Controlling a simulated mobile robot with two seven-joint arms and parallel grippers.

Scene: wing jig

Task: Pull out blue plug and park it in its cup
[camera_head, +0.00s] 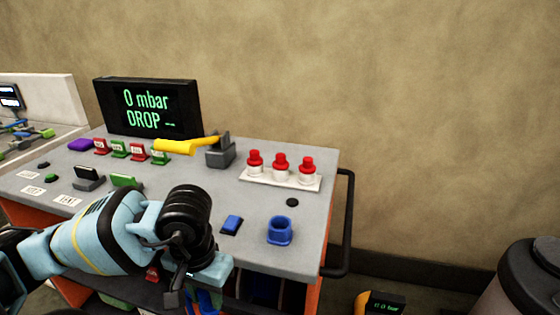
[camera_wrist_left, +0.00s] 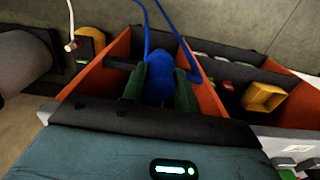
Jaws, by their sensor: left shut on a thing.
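My left gripper (camera_head: 188,294) reaches down at the front edge of the cart, below its grey top. In the left wrist view its two dark green fingers (camera_wrist_left: 160,85) are shut on the blue plug (camera_wrist_left: 160,62), with a blue cable running up from it. Only a little blue (camera_head: 205,301) shows at the gripper in the head view. Whether the plug still sits in a socket is hidden. The blue cup (camera_head: 280,231) stands on the cart top, right of the gripper, with its opening up and seemingly empty. My right gripper is not in view.
A blue block (camera_head: 232,224) lies left of the cup. A yellow lever (camera_head: 190,145), red-capped posts (camera_head: 281,164) and a display reading "0 mbar DROP" (camera_head: 147,108) stand farther back. A dark handrail (camera_head: 342,225) runs along the right side. Orange-walled compartments (camera_wrist_left: 108,55) lie below.

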